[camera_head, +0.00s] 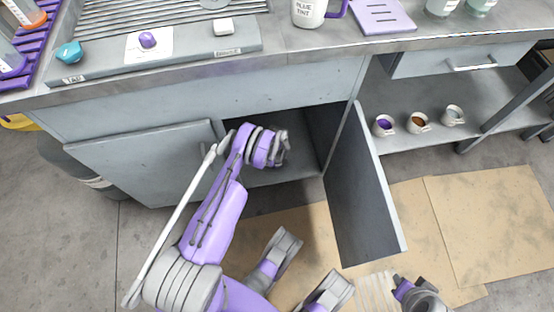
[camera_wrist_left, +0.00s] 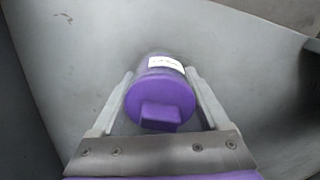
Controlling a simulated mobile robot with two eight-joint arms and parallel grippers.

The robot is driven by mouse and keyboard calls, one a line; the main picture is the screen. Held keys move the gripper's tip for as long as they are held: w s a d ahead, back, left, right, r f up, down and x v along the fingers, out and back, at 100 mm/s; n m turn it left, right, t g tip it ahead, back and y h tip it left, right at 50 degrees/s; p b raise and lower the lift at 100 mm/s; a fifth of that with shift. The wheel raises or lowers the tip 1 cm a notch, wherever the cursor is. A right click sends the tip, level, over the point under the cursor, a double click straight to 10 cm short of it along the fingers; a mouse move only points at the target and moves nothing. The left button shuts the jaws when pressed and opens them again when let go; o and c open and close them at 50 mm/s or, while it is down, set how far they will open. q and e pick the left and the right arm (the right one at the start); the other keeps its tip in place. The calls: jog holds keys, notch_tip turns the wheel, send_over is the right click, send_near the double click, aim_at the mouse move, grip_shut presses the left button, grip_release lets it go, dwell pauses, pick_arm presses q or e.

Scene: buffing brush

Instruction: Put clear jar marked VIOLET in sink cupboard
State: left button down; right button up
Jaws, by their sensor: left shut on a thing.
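My left arm reaches through the opening of the sink cupboard (camera_head: 312,125) in the head view; its gripper (camera_head: 284,150) is inside the opening. In the left wrist view the fingers (camera_wrist_left: 160,100) are shut on the jar (camera_wrist_left: 158,98), one on each side. Its purple lid with a raised block faces the camera, and a white label shows, its writing too small to read. The lid hides most of the body. The jar cannot be made out in the head view. Both cupboard doors, left (camera_head: 140,165) and right (camera_head: 365,190), stand open.
A sink counter (camera_head: 420,42) runs above the cupboard, holding a mug (camera_head: 309,12) and small items. Right of the open door, a low shelf (camera_head: 400,95) carries small cups. Cardboard sheets (camera_head: 495,215) lie on the floor. A grey bin (camera_head: 85,165) stands behind the left door.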

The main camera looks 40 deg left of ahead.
pick_arm(q)
grip_release()
jog(key=shift+r, duration=0.1)
jog(key=shift+r, duration=0.1)
notch_tip(320, 180, up, 7)
jog(key=shift+r+p, duration=0.15)
jog(key=shift+p, duration=0.95)
